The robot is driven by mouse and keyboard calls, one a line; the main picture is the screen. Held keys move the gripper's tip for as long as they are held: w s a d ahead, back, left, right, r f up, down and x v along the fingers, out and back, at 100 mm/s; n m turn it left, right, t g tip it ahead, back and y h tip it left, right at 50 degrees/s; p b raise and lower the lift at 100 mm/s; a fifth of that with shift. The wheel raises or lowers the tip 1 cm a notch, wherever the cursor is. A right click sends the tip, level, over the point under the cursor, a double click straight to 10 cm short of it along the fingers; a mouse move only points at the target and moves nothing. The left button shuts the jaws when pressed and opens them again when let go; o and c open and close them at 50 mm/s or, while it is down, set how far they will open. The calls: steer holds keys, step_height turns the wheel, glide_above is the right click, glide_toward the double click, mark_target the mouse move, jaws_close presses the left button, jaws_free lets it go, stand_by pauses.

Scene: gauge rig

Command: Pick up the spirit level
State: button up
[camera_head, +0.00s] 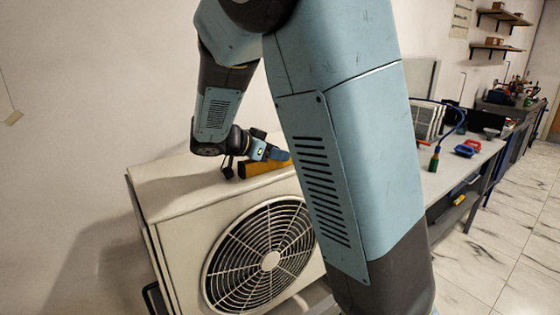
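A yellow-orange bar (264,167), which looks like the spirit level, lies on top of the white fan unit (170,193). Its right end is hidden behind my arm. My gripper (237,169) is at the bar's left end, close above the top of the unit. Dark fingers show beside the bar, but they are small in this view. I cannot tell whether they touch the bar or are closed on it.
My arm covers the middle of the view. To the right, a long workbench (452,180) bears red and blue tools (467,148) and a green-handled tool (434,162). Wall shelves (497,47) hang at the upper right. The tiled floor (520,240) at right is clear.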

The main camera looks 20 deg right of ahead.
jaws_close()
